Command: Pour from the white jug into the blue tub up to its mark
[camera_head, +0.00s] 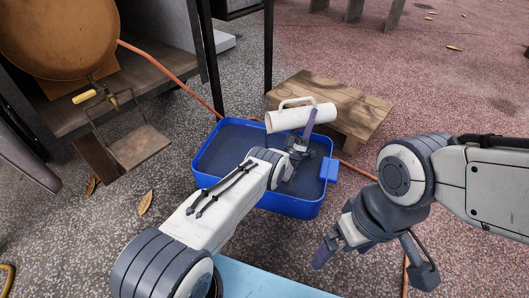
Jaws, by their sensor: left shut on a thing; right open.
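The white jug (290,119) is tipped onto its side, its long body nearly level and its handle on top. It is at the far right of the blue tub (292,206), around the rim and the wooden pallet. My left gripper (306,132) is shut on the jug from the near side. The tub stands on the ground with a dark, flat-looking inside; I cannot tell how full it is. No stream from the jug shows, and I cannot make out the mark. My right gripper (345,252) is open and empty, in front and right of the tub.
A low wooden pallet (350,104) stands behind the tub. A blue block (329,170) sits at the tub's right rim. An orange hose (170,73) runs behind the tub. The cart with a rusty tank (60,35) stands left. Open gravel lies at the upper right.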

